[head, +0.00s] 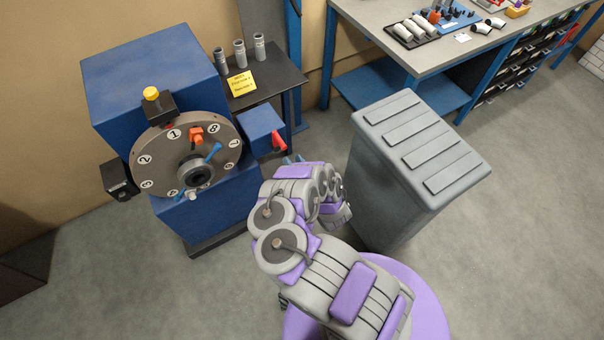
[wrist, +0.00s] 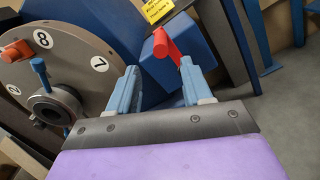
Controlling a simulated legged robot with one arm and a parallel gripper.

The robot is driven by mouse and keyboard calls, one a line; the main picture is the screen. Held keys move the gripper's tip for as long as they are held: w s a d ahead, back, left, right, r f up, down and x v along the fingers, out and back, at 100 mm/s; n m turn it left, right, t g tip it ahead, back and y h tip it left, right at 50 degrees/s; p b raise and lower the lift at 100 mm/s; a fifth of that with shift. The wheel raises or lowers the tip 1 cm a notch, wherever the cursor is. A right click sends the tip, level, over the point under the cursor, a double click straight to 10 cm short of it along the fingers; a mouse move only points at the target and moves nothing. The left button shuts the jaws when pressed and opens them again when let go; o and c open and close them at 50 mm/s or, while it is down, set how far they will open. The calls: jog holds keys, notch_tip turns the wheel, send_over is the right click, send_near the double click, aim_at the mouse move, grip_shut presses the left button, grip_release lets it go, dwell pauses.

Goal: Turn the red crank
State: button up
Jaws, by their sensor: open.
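The red crank (head: 279,143) sticks out from the front of a small blue box (head: 261,128) on the right side of the large blue machine. In the wrist view the red crank (wrist: 166,46) stands beyond and between the fingertips of my gripper (wrist: 160,82). My gripper is open, with its two light blue fingers apart on either side of the crank's line. I cannot tell whether either finger touches it.
The blue machine (head: 155,65) carries a round numbered dial (head: 150,158) with an orange block and a blue lever. A yellow note (head: 241,83) and metal cylinders sit on a dark shelf behind. A grey bin (head: 380,190) stands close to the right of my arm. A workbench (head: 375,35) is at the back right.

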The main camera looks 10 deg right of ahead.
jog(key=v, duration=0.6)
jog(key=shift+a, duration=0.15)
dwell(0.4)
